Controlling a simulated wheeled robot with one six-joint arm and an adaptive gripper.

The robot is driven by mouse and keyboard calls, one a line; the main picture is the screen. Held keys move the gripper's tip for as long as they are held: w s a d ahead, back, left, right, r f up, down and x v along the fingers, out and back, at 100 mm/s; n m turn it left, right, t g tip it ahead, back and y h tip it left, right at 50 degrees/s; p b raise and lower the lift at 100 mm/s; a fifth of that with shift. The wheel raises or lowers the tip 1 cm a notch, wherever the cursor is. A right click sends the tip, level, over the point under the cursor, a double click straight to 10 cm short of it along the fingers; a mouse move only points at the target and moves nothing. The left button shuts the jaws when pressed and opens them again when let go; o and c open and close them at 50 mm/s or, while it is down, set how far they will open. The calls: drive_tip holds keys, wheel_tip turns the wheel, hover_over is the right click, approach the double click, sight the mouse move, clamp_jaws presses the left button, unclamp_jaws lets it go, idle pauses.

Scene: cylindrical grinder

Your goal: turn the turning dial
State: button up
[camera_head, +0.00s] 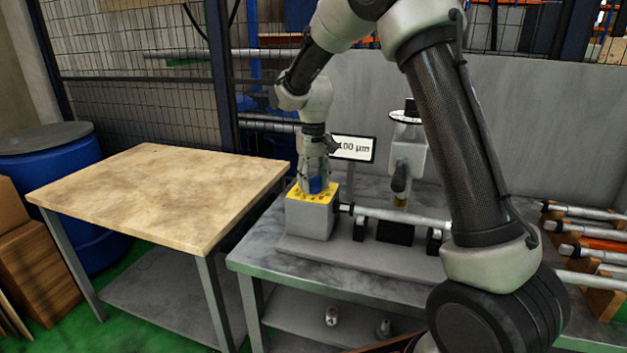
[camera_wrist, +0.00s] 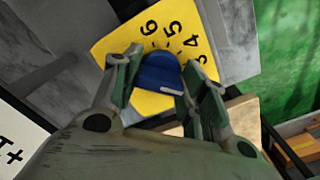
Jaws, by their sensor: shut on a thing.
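The turning dial is a blue knob (camera_wrist: 158,72) on a yellow plate with black numbers (camera_wrist: 120,45); the 6, 5 and 4 show in the wrist view. In the head view the yellow plate (camera_head: 328,196) tops a grey box (camera_head: 309,220) at the left end of the grinder, with a little of the blue knob (camera_head: 317,185) visible. My gripper (camera_wrist: 160,75) points down over the plate with one finger on each side of the knob, shut on it. The head view shows my gripper (camera_head: 316,180) at the same place. Part of the plate is hidden by my gripper.
A sign reading "100 µm" (camera_head: 356,149) stands behind the box. A metal shaft (camera_head: 405,217) runs right from the box, below a grey upright unit (camera_head: 408,160). A bare wooden table (camera_head: 160,192) stands left; several rods (camera_head: 585,232) lie at the right.

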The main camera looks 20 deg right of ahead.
sight(314, 177)
drive_tip(key=shift+n, duration=2.9)
drive_tip(key=o, duration=1)
drive_tip(key=shift+r, duration=0.15)
wheel_tip(314, 177, up, 12)
drive_tip(key=shift+f, duration=0.1)
